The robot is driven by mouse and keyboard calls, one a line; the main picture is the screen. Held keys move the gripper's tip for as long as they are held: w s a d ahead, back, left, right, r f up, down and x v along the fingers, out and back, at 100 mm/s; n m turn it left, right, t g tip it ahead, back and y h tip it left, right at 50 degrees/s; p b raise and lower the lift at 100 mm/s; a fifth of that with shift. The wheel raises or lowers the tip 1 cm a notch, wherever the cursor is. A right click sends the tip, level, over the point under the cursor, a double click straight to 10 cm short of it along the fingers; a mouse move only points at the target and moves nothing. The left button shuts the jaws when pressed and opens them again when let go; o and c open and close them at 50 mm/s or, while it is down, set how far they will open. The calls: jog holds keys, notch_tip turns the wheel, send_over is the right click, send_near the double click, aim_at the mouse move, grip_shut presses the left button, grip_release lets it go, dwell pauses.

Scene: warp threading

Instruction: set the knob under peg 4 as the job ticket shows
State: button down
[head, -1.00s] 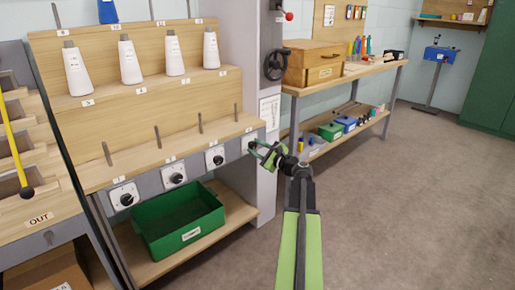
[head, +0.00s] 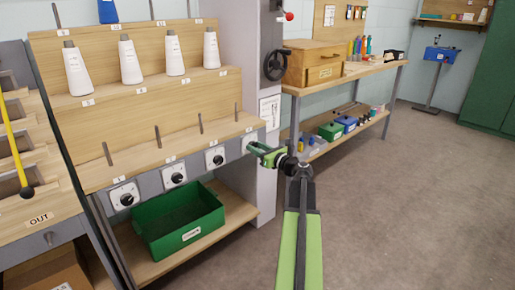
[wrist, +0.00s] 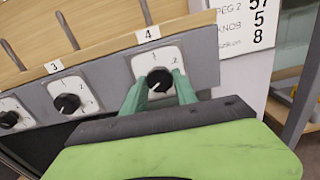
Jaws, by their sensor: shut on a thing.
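The knob under peg 4 (wrist: 160,80) is black, on a white dial plate (wrist: 141,61) below the label 4 (wrist: 147,34) in the wrist view. A 1 and a 2 show above it on the dial. My gripper (wrist: 160,90) has its two green fingers on either side of the knob, shut on it. The knob's pointer direction is unclear. In the head view my gripper (head: 258,148) reaches the rightmost dial and hides the knob. The job ticket (wrist: 240,35) is cut off in the wrist view; PEG 2, KNOB and large figures 5 and 8 are readable.
The knob under peg 3 (wrist: 67,103) sits left, with other dials further left. Bare pegs stand on the wooden ledge (head: 180,158); white cones stand on the shelf above. A green bin (head: 180,221) sits below. Floor (head: 400,200) is open at the right.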

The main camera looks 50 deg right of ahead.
dwell(0.6)
jog(key=c, duration=1)
grip_release()
jog(key=shift+o, duration=0.2)
jog(key=shift+s, duration=0.1)
jog(key=s+a, duration=0.1)
jog(key=s, duration=1.6)
jog(key=shift+s+a, duration=0.15)
